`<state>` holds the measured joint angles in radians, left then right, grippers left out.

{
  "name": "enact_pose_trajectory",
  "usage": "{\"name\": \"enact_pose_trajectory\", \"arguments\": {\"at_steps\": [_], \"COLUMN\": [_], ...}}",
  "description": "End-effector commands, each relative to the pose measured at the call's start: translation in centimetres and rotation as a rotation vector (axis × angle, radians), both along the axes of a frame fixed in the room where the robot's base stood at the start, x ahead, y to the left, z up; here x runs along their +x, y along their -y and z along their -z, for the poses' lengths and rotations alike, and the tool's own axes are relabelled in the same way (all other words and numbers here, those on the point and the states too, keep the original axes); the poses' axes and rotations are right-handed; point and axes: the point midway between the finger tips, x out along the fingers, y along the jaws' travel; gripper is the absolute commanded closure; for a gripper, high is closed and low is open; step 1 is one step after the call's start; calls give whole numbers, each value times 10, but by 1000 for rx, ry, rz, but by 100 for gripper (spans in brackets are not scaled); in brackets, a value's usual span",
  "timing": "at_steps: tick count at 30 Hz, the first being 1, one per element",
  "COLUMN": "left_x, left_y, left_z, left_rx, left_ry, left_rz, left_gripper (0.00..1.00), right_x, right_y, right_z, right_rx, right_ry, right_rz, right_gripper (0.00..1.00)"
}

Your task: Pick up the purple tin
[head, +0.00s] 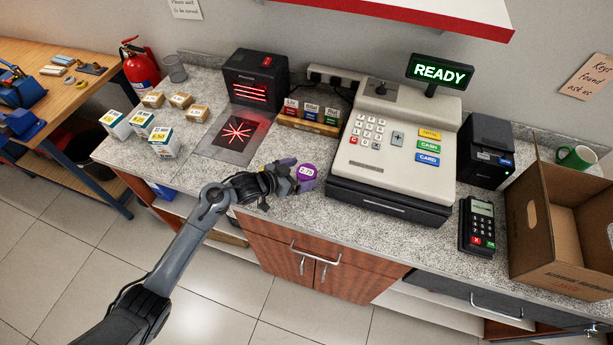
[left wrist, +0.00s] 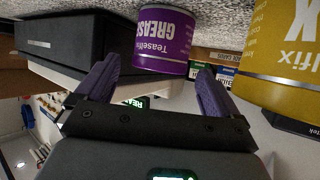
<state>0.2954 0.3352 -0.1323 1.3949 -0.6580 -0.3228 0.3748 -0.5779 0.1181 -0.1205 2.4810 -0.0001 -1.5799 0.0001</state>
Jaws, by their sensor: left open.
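The purple tin (head: 306,172) stands on the counter in front of the cash register's left side, with a price on its lid. In the left wrist view the purple tin (left wrist: 163,42), labelled grease, stands just beyond and between the spread fingers. My left gripper (head: 286,178) is open, low over the counter at the tin's left side, and partly covers it in the head view. In the left wrist view the left gripper (left wrist: 155,80) shows a gap between fingers and tin, though contact is hard to judge. My right gripper is not seen.
A yellow tin (left wrist: 278,55) stands close beside the purple one in the left wrist view. The cash register (head: 395,145) is behind and right. A row of small boxes (head: 308,118) sits behind. A card terminal (head: 480,226) and cardboard box (head: 530,235) are further right.

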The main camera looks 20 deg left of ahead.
Motion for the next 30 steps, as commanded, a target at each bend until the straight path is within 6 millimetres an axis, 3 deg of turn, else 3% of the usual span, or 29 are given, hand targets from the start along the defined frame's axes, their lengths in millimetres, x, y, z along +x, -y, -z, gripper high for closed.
{"name": "enact_pose_trajectory", "arguments": {"at_steps": [7,17,28,30], "left_x": [20,23,23,23], "left_y": [13,15,15,15], "left_z": [12,14,14,13], "left_rx": [-1,1,1,1], "left_ry": [0,1,1,2], "left_rz": [0,0,0,0], "left_gripper": [5,6,63,64], "right_x": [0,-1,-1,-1], "right_y": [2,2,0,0], "right_z": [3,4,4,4], "right_rx": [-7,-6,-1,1], "right_ry": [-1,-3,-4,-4], "right_rz": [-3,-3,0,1], "right_gripper": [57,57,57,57]}}
